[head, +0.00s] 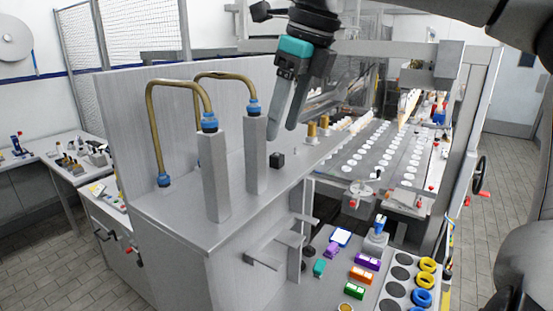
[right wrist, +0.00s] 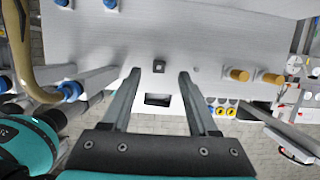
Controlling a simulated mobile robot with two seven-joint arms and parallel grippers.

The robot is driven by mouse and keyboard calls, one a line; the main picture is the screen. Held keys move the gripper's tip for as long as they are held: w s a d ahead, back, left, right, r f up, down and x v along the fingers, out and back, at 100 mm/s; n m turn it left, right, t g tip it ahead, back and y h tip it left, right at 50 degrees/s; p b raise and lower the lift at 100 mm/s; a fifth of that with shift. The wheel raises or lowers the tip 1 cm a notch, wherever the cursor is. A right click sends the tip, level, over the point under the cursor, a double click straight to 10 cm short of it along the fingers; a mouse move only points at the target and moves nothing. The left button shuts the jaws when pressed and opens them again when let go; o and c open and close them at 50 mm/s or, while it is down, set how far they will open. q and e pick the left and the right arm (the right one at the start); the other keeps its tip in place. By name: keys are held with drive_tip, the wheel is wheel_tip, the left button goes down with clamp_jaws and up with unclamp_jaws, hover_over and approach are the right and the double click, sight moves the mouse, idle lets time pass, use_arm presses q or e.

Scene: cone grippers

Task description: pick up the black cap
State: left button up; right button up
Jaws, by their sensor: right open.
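The black cap (head: 277,160) is a small dark block on the grey metal bench top, just right of the second grey post. In the right wrist view the cap (right wrist: 158,67) shows as a small dark square with a lighter centre, between the fingertips in the picture. My right gripper (head: 281,131) is open and empty, pointing down above the cap, with a visible gap to it. My left gripper does not show.
Two grey posts (head: 214,175) with blue fittings and bent brass pipes (head: 178,83) stand left of the cap. A back panel (head: 180,110) rises behind them. Brass cylinders (head: 311,131) stand to the right. A tray of white discs (head: 385,150) lies farther right.

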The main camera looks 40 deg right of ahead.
sight(277, 155)
drive_tip(key=shift+s+p+x, duration=0.15)
drive_tip(key=shift+p+x, duration=0.2)
drive_tip(key=shift+x, duration=1)
drive_tip(key=shift+s+p+x, duration=0.15)
drive_tip(key=shift+p+x, duration=0.15)
drive_tip(key=shift+x, duration=1.05)
drive_tip(key=shift+c, duration=0.3)
clamp_jaws()
